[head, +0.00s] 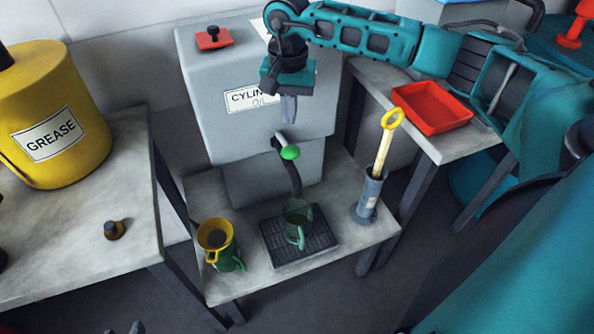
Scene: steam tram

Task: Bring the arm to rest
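My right arm reaches in from the upper right, with its teal links above the red tray. Its gripper (289,108) points down in front of the grey cylinder oil tank (210,85), above the green-knobbed tap (289,152) and apart from it. The fingers look close together and nothing shows between them, but from this angle I cannot tell whether they are shut. Small grey tips at the bottom left edge (137,327) may be my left gripper; the rest is out of frame.
A green transparent mug (297,222) stands on the black drip grid (325,240) below the tap. A yellow funnel (215,238) sits on another green vessel (232,262). A grey cylinder (369,190) holds a yellow ring-handled stick (385,145). A red tray (432,107) and yellow grease drum (55,115) flank them.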

